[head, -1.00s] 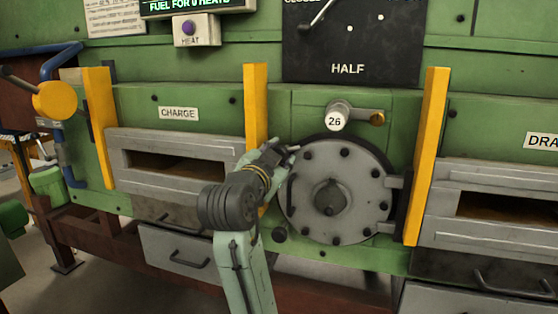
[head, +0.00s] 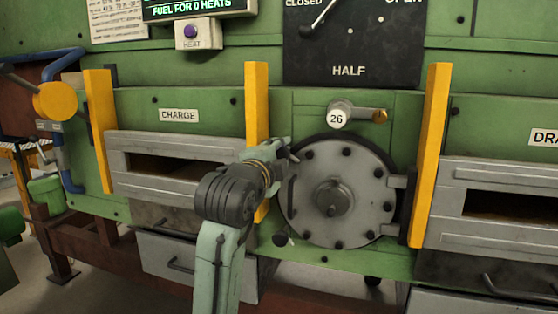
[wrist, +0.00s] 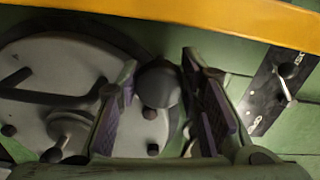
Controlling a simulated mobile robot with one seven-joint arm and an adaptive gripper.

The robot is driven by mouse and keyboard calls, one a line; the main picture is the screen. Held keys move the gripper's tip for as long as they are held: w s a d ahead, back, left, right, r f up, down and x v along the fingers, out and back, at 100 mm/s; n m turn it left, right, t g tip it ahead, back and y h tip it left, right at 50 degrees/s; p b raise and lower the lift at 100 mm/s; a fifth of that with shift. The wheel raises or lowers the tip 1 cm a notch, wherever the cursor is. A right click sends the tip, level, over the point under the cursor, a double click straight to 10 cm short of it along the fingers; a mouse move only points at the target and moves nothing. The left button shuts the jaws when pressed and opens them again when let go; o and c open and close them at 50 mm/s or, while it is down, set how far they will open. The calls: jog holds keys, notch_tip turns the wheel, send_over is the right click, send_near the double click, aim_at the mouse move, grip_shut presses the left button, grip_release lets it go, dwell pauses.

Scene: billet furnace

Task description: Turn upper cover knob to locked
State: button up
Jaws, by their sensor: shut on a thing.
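The upper cover knob (wrist: 160,85) is a dark, rounded knob at the edge of the round grey furnace cover (head: 352,227). In the wrist view it sits between the two purple-padded fingers of my gripper (wrist: 159,62), which is shut on it. In the head view my gripper (head: 284,152) is at the upper left rim of the cover and hides the knob. The cover lies flat against the green wall. A lower dark knob (head: 280,240) shows at its lower left. I cannot read a locked mark.
A yellow post (head: 256,100) stands close left of the cover, running along the top of the wrist view (wrist: 200,17). Another yellow post (head: 429,150) stands right. A "26" tag (head: 338,119) on a short lever is above the cover. The charge door (head: 170,175) is left.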

jog(key=shift+m, duration=0.9)
jog(key=shift+d, duration=0.1)
jog(key=o, duration=0.9)
jog(key=shift+c, duration=0.2)
jog(key=v, duration=1.2)
jog(key=shift+r, duration=0.1)
